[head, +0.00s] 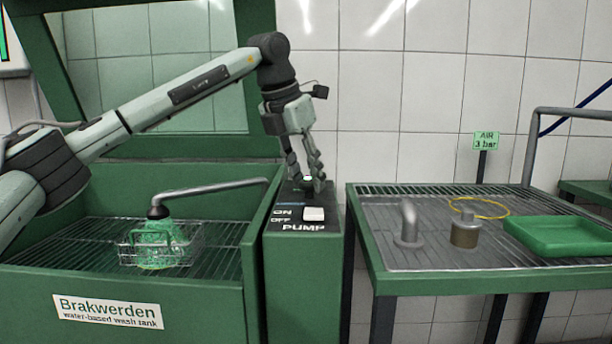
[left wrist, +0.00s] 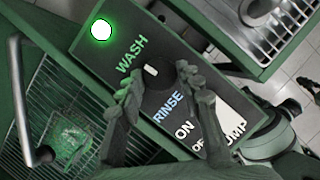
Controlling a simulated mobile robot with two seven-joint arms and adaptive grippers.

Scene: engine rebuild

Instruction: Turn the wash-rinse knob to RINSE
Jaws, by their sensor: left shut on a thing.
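The wash-rinse knob (left wrist: 166,75) is dark and round with a short white pointer mark, on the dark panel of the pump cabinet. The labels WASH (left wrist: 132,55) and RINSE (left wrist: 166,108) stand beside it. The fingers also show in the left wrist view (left wrist: 163,88) and partly cover the knob. My right gripper is not in view.
A lit green lamp (left wrist: 101,30) and a white pump switch (head: 314,214) share the panel. Left is the wash tank (head: 200,285) with a wire basket (head: 190,240) and spout (head: 215,189). Right is a bench with a metal cylinder (head: 465,233) and green tray (head: 560,250).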

